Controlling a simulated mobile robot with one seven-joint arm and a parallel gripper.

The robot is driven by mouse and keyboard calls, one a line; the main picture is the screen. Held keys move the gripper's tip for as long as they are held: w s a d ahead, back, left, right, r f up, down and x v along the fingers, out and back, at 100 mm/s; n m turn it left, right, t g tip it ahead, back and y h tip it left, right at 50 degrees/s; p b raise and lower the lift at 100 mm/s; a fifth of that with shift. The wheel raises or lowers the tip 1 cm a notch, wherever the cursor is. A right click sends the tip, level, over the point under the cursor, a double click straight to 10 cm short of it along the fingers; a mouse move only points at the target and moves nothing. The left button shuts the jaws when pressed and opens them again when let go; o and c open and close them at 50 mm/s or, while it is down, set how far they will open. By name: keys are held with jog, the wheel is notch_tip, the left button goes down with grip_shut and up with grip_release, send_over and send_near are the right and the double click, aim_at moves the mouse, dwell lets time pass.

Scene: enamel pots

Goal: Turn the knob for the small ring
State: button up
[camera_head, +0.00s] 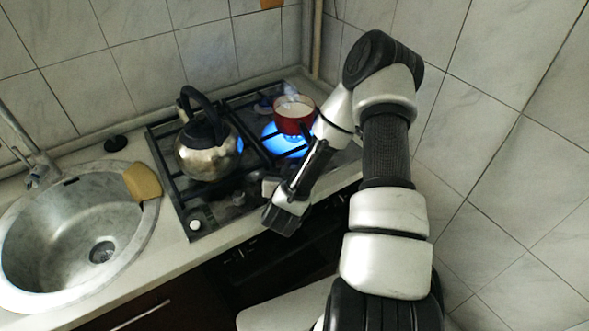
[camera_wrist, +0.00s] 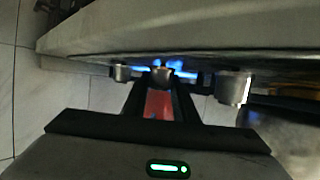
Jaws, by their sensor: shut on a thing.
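My gripper (camera_wrist: 160,88) is shut on a metal knob (camera_wrist: 163,74) at the front of the gas hob. The knob sits between the fingertips in the wrist view. Another knob (camera_wrist: 120,72) is to its left and a larger-looking one (camera_wrist: 234,87) to its right. In the head view my gripper (camera_head: 272,192) is at the hob's front edge, and its fingertips are hard to make out. Blue flame burns under the red pot (camera_head: 294,115), which holds white liquid. Which ring the held knob serves cannot be told.
A steel kettle (camera_head: 208,150) with a black handle stands on the left of the hob (camera_head: 180,190), with blue glow beside it. A white-topped knob (camera_head: 196,225) is at the front left corner. Tiled wall closes the right side.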

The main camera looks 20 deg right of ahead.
jog(key=m+g+h, duration=0.1)
jog(key=m+h, duration=0.1)
jog(key=m+g+h, duration=0.2)
jog(key=shift+w+a+m, duration=0.15)
jog(key=shift+m, duration=0.15)
jog(key=shift+m+g+h, duration=0.9)
jog(key=shift+m+g, duration=0.7)
jog(key=shift+g, duration=0.2)
jog(key=shift+g+b, duration=0.3)
jog(key=o, duration=1.1)
jog(key=v, duration=1.7)
jog(key=shift+a+f, duration=0.1)
jog(key=shift+f, duration=0.05)
